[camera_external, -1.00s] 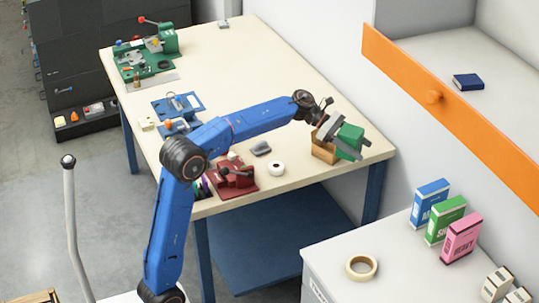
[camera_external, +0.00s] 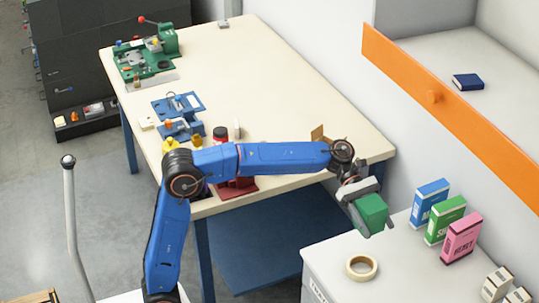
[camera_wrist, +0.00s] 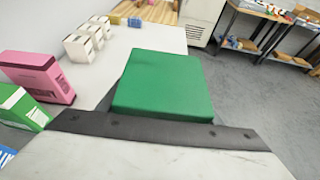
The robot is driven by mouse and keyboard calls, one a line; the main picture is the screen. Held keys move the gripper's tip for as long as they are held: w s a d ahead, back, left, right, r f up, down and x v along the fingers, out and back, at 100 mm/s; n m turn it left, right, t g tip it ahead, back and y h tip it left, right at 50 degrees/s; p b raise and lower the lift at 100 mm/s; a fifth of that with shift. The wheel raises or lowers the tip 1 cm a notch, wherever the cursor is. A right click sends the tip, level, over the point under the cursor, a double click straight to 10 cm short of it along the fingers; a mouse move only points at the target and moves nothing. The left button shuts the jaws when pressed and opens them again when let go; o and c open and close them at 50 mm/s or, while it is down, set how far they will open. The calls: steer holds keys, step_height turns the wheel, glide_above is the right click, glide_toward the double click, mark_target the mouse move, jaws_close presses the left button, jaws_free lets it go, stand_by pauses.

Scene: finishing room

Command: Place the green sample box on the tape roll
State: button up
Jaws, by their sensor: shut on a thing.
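My gripper (camera_external: 372,212) is shut on the green sample box (camera_external: 371,211) and holds it in the air near the left edge of the white cabinet top. The box also fills the middle of the wrist view (camera_wrist: 163,85), in front of the dark gripper part. The tape roll (camera_external: 361,267) is a tan ring lying flat on the white cabinet top, below and slightly left of the box in the external view. The box is apart from the roll. I cannot make out the tape roll in the wrist view.
Blue, green (camera_external: 446,221) and pink (camera_external: 462,238) boxes stand upright on the white cabinet (camera_external: 415,275), right of my gripper. Small white boxes (camera_external: 497,283) stand at its right. An orange-fronted shelf (camera_external: 435,97) is behind.

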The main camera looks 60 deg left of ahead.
steer(key=shift+s+d, duration=0.6)
steer(key=shift+d, duration=0.15)
steer(key=shift+f, duration=7.6)
steer(key=shift+f, duration=0.4)
steer(key=o, duration=1.1)
steer(key=shift+w+a+r, duration=0.1)
steer(key=shift+a+r, duration=0.15)
steer(key=shift+r, duration=0.3)
steer(key=v, duration=1.1)
steer(key=shift+w+a, duration=0.1)
steer(key=shift+a, duration=0.2)
